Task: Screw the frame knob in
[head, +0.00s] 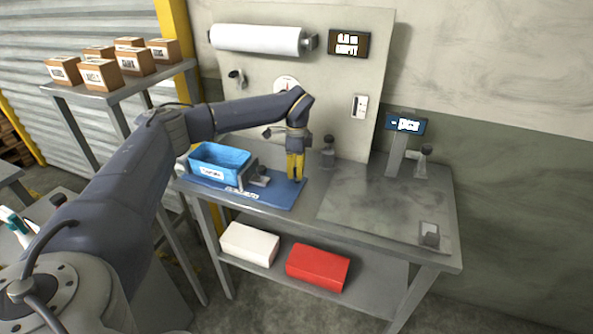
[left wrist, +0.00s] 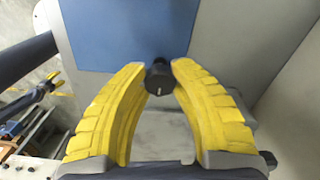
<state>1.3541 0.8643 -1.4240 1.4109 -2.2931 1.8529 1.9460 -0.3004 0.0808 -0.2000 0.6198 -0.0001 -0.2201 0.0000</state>
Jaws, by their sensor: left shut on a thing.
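My left gripper (head: 295,176) points down over the right end of the blue mat (head: 285,196) on the bench. In the left wrist view its yellow fingers (left wrist: 160,82) are shut on a small black knob (left wrist: 159,78) with a pale mark on its face. In the head view the fingers hide the knob. A grey metal frame (head: 246,178) with a dark fitting (head: 262,180) stands on the mat, just left of the gripper. I cannot tell whether the knob touches anything below. A small yellow-tipped gripper, apparently my right one (left wrist: 53,77), shows far off in the left wrist view.
A blue bin (head: 219,160) stands left of the frame. A dark bottle-like item (head: 328,152) stands behind the gripper to the right. A display on a post (head: 404,124) rises at the back right. The bench top (head: 375,205) at right is mostly clear.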

